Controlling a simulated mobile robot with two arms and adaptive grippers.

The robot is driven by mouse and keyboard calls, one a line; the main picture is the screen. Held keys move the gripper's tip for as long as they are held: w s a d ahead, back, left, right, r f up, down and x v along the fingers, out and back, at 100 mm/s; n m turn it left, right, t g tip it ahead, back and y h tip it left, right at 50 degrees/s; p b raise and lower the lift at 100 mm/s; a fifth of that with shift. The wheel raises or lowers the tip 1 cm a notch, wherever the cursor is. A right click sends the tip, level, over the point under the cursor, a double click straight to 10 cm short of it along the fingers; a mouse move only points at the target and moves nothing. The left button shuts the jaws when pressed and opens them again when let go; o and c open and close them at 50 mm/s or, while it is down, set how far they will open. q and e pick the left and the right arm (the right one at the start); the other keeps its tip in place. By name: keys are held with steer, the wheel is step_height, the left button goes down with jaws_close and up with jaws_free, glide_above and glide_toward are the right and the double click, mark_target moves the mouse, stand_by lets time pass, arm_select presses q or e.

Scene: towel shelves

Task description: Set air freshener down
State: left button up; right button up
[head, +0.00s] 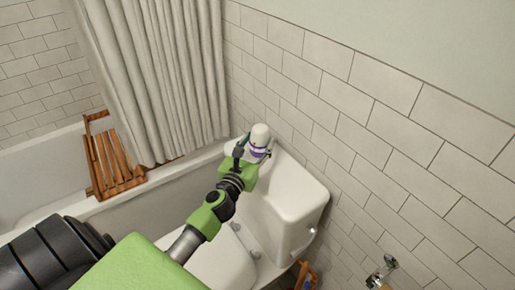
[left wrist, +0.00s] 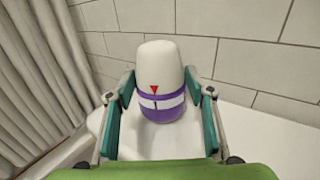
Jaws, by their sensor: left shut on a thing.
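The air freshener (head: 260,137) is a white rounded cone with a purple band and a white stripe. It is upright over the left end of the white toilet tank lid (head: 294,180). In the left wrist view the air freshener (left wrist: 160,85) is between the two fingers of my left gripper (left wrist: 158,108), with a red triangle facing the camera. My left gripper (head: 252,155) also shows in the head view, shut on it from the front. I cannot tell whether its base touches the lid. My right gripper is not in view.
The tiled wall (head: 350,110) is close behind the tank. A bathtub (head: 80,195) with a wooden rack (head: 113,165) and a pale curtain (head: 165,75) is at the left. The right part of the tank lid is clear.

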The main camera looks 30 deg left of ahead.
arm_select(q)
steer(key=shift+f, duration=0.35)
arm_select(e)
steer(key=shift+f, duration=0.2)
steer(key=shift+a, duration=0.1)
arm_select(q)
steer(key=shift+f, duration=0.2)
steer(key=o, duration=1.3)
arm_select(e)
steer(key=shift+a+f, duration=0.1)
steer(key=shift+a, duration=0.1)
arm_select(q)
steer(key=shift+r, duration=0.1)
steer(key=shift+s+r, duration=0.1)
steer(key=shift+r, duration=0.05)
steer(key=s, duration=0.4)
steer(key=s+d, duration=0.1)
steer(key=s, duration=0.2)
steer(key=s+d, duration=0.1)
steer(key=s, duration=0.3)
steer(key=shift+s+d, duration=0.2)
steer(key=shift+s, duration=0.15)
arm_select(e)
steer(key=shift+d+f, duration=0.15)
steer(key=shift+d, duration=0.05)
